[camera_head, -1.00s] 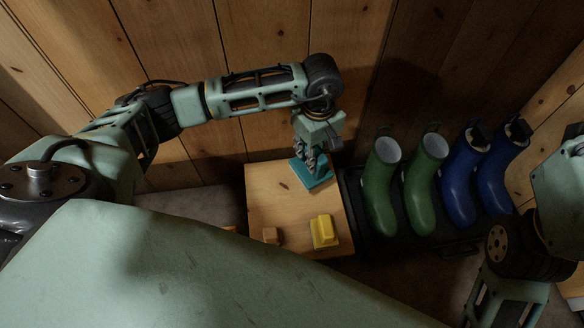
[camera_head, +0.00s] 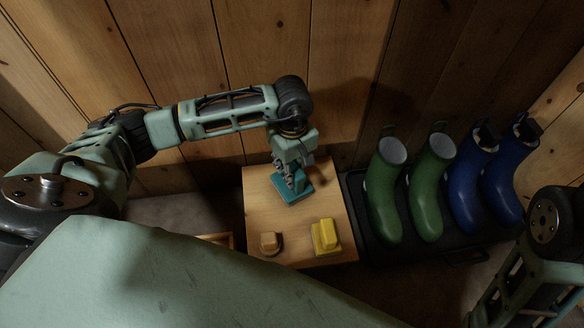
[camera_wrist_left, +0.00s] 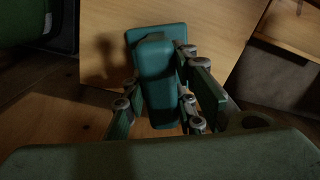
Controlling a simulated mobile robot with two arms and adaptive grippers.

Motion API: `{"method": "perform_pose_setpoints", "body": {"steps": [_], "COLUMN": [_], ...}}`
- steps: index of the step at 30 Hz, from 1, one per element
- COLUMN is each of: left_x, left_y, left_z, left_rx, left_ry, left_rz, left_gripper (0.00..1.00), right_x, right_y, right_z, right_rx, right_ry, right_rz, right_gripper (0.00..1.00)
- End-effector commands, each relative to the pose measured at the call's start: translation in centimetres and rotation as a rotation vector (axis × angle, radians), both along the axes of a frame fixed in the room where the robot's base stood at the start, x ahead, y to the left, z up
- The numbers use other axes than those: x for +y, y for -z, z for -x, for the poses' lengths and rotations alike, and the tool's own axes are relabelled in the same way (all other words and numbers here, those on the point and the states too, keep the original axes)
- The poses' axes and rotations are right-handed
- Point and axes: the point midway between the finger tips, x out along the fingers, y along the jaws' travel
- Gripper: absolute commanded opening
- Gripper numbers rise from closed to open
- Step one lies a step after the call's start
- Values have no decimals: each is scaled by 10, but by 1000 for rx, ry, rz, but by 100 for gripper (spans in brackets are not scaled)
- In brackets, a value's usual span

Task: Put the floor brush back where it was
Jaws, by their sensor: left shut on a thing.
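The teal brush (camera_head: 301,190), which I take as the floor brush, is over the back half of a small wooden table (camera_head: 263,215). My left gripper (camera_head: 290,177) is shut on its upright grip from above. In the left wrist view the brush (camera_wrist_left: 157,60) sits between my fingers, its flat base toward the table top. I cannot tell whether the base touches the table. My right gripper is out of view; only part of that arm shows at the lower right.
A brown brush (camera_head: 269,242) and a yellow brush (camera_head: 326,237) stand along the table's front. Green boots (camera_head: 427,195) and blue boots (camera_head: 470,180) stand on a dark tray (camera_head: 354,205) to the right. A plank wall rises behind. The table's middle is clear.

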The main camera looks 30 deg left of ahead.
Motion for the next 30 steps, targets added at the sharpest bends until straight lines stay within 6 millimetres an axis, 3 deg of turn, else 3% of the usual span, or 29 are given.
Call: {"method": "perform_pose_setpoints", "body": {"steps": [4,5,10,22,30], "left_x": [0,0,0,0,0], "left_y": [4,3,3,-2,-51], "left_z": [0,0,0,0,-1], "left_rx": [-1,0,0,0,-3], "left_ry": [0,0,0,0,2], "left_rz": [1,0,0,0,-1], "left_gripper": [0,28,43,44,44], "right_x": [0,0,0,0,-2], "right_y": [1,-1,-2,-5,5], "right_z": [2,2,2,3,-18], "right_rx": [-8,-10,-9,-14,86], "right_ry": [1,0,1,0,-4], "right_rz": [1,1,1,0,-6], "right_gripper": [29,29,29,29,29]}}
